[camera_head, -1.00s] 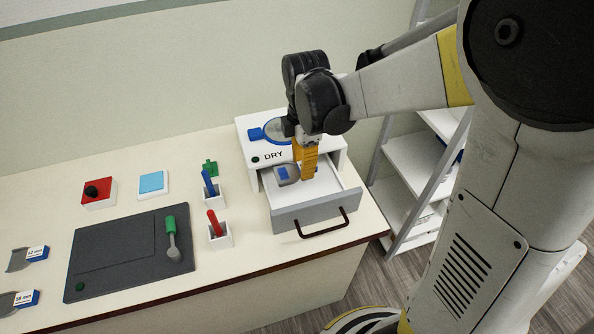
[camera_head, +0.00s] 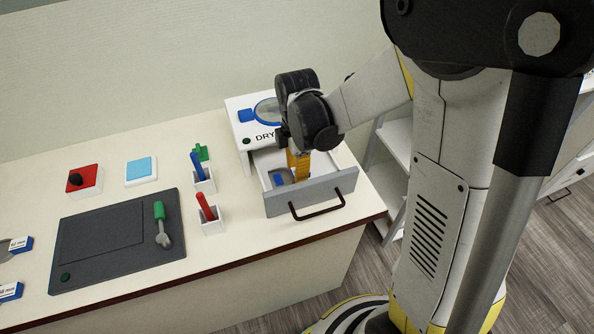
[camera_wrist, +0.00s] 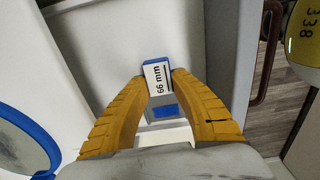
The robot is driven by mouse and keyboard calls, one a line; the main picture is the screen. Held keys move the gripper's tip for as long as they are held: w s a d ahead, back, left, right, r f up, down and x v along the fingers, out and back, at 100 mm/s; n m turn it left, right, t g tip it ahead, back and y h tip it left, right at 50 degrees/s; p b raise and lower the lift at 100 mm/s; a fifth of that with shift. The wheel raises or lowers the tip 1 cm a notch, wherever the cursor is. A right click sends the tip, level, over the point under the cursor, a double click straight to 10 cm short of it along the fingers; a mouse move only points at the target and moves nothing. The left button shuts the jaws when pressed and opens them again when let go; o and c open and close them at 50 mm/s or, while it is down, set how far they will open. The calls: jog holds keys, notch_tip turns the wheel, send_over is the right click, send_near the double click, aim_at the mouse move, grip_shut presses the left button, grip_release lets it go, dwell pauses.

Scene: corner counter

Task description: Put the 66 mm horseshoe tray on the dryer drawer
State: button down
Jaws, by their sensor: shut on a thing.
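The 66 mm horseshoe tray shows its blue end block (camera_wrist: 155,77) with a white "66 mm" label in the wrist view. My gripper (camera_wrist: 158,82) has both yellow fingers closed on this block. In the head view, my gripper (camera_head: 299,178) reaches down into the open dryer drawer (camera_head: 316,192). Part of the tray (camera_head: 279,180), blue and grey, shows left of the fingers, inside the drawer outline. I cannot tell whether it touches the drawer floor. The white dryer (camera_head: 246,135), marked "DRY", stands behind the drawer.
Left of the drawer are holders with a red-handled tool (camera_head: 206,207) and a blue-handled tool (camera_head: 198,165). A dark mat (camera_head: 100,240) bears a green-handled tool (camera_head: 161,225). Shelves (camera_head: 390,170) stand right of the counter.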

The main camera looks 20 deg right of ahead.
jog(key=c, duration=1.2)
grip_release()
jog(key=shift+f, duration=0.1)
notch_tip(320, 180, up, 12)
jog(key=r+p, duration=0.1)
jog(key=p, duration=0.4)
jog(key=s+d+r+m+t, duration=0.1)
jog(key=s+r+m+t, duration=0.6)
jog(key=s+m, duration=0.5)
jog(key=m, duration=0.6)
